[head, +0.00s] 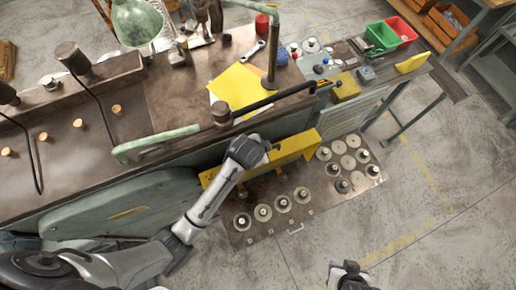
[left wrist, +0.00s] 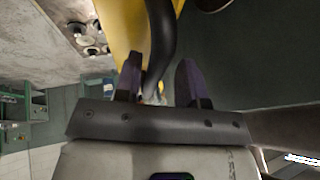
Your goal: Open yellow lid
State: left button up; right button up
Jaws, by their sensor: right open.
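The yellow lid (head: 292,150) is a long panel along the front of the machine in the head view. It looks lowered, with a metal tray of discs below it. My left gripper (head: 268,147) is at the lid's front face, its fingertips mostly hidden there by the wrist. In the left wrist view a black curved handle (left wrist: 162,35) runs along the yellow lid (left wrist: 120,25). My left gripper's fingers (left wrist: 160,85) stand apart around the handle's lower end, with a gap at the right finger. My right gripper (head: 350,272) is open and empty over the floor at the bottom edge.
The metal tray (head: 312,212) with several round discs sticks out below the lid. A black bar (head: 275,98) crosses above the machine top, near a yellow sheet (head: 238,87). Green (head: 382,36) and red (head: 401,29) bins stand at the back right.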

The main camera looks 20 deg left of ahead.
pick_arm(q)
jog(key=b+v, duration=0.1)
jog(key=v, duration=1.2)
jog(key=shift+r, duration=0.35)
jog(key=shift+s, duration=0.1)
